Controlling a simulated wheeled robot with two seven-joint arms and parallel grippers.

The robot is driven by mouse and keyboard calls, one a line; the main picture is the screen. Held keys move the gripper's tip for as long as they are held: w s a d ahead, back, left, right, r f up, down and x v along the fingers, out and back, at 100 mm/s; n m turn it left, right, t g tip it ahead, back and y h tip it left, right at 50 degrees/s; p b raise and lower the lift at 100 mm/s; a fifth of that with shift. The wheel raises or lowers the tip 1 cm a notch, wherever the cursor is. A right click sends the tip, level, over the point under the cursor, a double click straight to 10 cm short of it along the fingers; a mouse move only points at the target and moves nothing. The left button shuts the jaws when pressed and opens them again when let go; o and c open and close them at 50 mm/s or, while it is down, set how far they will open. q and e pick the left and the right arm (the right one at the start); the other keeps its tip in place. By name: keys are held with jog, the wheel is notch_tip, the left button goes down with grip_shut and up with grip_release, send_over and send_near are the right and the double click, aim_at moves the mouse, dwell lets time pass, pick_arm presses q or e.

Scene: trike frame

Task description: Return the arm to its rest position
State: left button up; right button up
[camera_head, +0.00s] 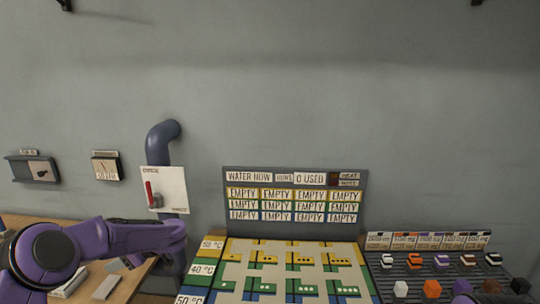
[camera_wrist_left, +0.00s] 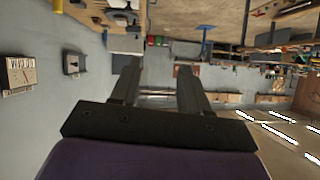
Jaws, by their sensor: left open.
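My left arm (camera_head: 125,237), purple with a dark joint, comes in from the left in the head view, low over the wooden bench. In the left wrist view my left gripper (camera_wrist_left: 159,70) shows two dark parallel fingers, spread apart with nothing between them. Its fingertips are hard to make out in the head view. The wrist view looks out over the room at a turned angle, and no object touches the fingers. My right gripper is in neither view.
A wooden bench (camera_head: 130,284) lies under the arm. A white panel with a red lever (camera_head: 150,194) and a grey pipe (camera_head: 161,134) are on the wall. A sign board (camera_head: 294,177) stands behind a coloured grid board (camera_head: 237,248). A dark rack (camera_head: 388,283) with small coloured pieces is right.

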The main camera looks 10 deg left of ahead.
pick_arm(q)
jog(key=s+d+f+m+t, duration=0.3)
jog(key=d+f, duration=0.1)
jog(key=f, duration=0.2)
jog(key=s+d+f+m+t+h, duration=0.1)
jog(key=s+d+f+m+t, duration=0.1)
jog(key=d+f+m+t, duration=0.3)
jog(key=s+d+f+m+t, duration=0.1)
jog(key=s+d+f, duration=0.2)
jog(key=f, duration=0.4)
jog(key=s+d+f+m+g+h, duration=0.1)
jog(key=s+d+f+h, duration=0.2)
jog(key=s, duration=0.6)
jog(key=s+d+f+m+g+h, duration=0.1)
jog(key=s+d+f+h, duration=0.15)
jog(key=s, duration=0.65)
jog(key=s+d+f+m+g+h, duration=0.1)
jog(key=s+d+f+g+h, duration=0.15)
jog(key=s, duration=0.65)
notch_tip(320, 180, down, 15)
jog(key=b, duration=1.4)
jog(key=shift+s+d+t+b, duration=0.2)
jog(key=shift+d+t+b, duration=0.15)
jog(key=shift+d+b, duration=0.1)
